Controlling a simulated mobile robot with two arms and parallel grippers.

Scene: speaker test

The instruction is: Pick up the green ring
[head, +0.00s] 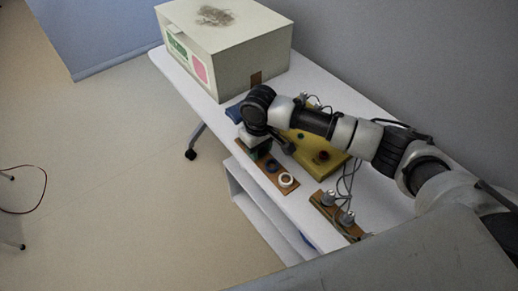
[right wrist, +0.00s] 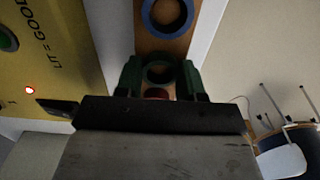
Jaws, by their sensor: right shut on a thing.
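The green ring (right wrist: 160,57) shows dark between the two fingers of my right gripper (right wrist: 161,82) in the right wrist view. My right gripper is shut on it, close over the wooden board (right wrist: 148,45). I cannot tell whether the ring is clear of the board. In the head view my right gripper (head: 262,148) points down at the far end of the board, and the arm and fingers mostly hide the ring. My left gripper is not in view.
A blue ring (head: 270,166) and a white ring (head: 286,180) lie on the board. A yellow box (head: 325,166) stands beside it. A large cream box (head: 235,60) is at the table's far end. Another board with metal parts and cables (head: 328,199) lies nearer.

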